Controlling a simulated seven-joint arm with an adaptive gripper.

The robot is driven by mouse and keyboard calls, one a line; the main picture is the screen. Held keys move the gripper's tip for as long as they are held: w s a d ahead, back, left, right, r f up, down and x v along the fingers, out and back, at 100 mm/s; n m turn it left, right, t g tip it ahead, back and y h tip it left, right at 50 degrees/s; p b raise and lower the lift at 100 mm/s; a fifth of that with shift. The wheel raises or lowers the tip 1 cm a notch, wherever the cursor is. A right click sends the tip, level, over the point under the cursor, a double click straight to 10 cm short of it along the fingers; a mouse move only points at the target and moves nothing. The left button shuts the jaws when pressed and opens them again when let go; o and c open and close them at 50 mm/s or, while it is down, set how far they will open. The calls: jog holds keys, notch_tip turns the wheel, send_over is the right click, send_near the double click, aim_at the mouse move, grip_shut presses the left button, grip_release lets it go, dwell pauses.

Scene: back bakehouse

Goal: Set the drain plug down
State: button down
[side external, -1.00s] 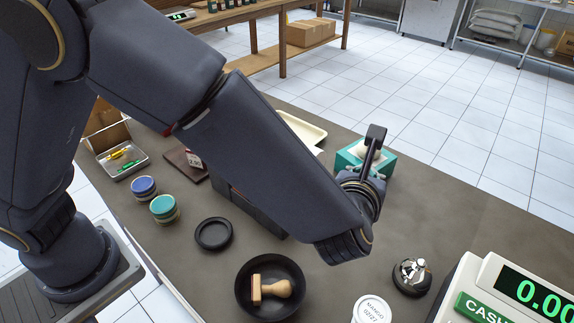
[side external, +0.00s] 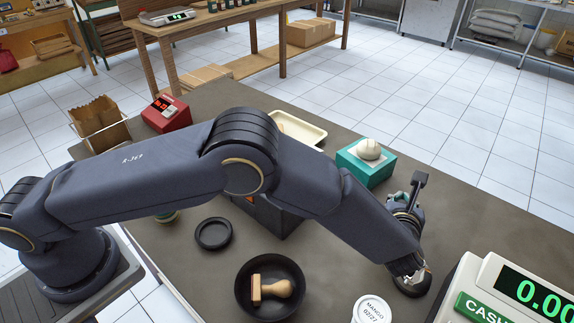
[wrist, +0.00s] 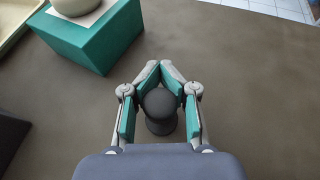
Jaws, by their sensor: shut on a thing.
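A teal box (side external: 366,167) with a white round thing on top stands behind my gripper. A black bowl (side external: 243,293) holding a wooden stamp, a white lid (side external: 371,310) and a cash register (side external: 500,290) are in front. Bare counter (side external: 465,215) lies to the right.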

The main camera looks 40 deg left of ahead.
jog(key=shift+f, duration=0.15)
jog(key=c, duration=0.9)
grip_release()
jog(key=shift+s+d+r, duration=0.2)
jog(key=shift+s+r, duration=0.1)
jog(key=v, duration=1.1)
jog(key=shift+s, duration=0.2)
jog(key=shift+w+a, duration=0.1)
jog(key=shift+a, duration=0.05)
